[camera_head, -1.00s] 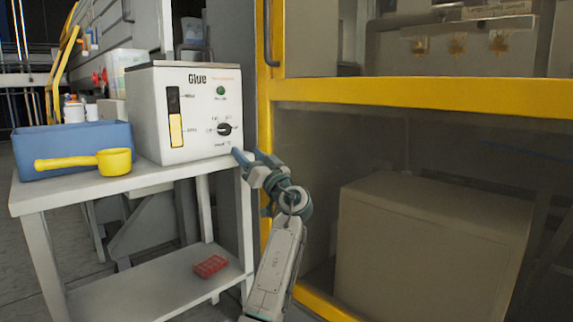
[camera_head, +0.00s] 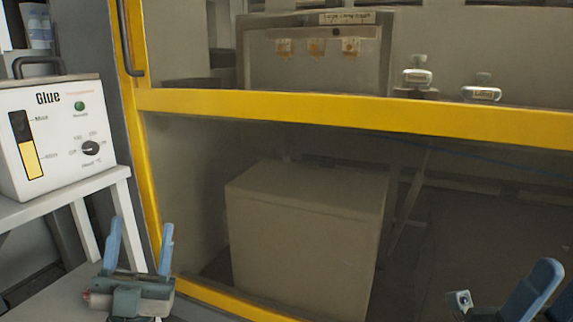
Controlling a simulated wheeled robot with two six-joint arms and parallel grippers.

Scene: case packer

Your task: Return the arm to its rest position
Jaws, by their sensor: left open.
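My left gripper (camera_head: 139,250) is at the lower left, with its two blue fingers pointing up and spread apart. Nothing is between them. It is in front of the white table and the yellow frame, apart from the glue machine. My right gripper (camera_head: 535,292) shows partly at the lower right corner, with blue fingers cut by the picture edge; how far apart they are is unclear.
The white glue machine (camera_head: 62,135) with a black knob stands on a white table (camera_head: 75,193) at the left. A yellow-framed enclosure (camera_head: 330,112) with dark panels fills the middle and right. A large box (camera_head: 305,235) stands behind its panel.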

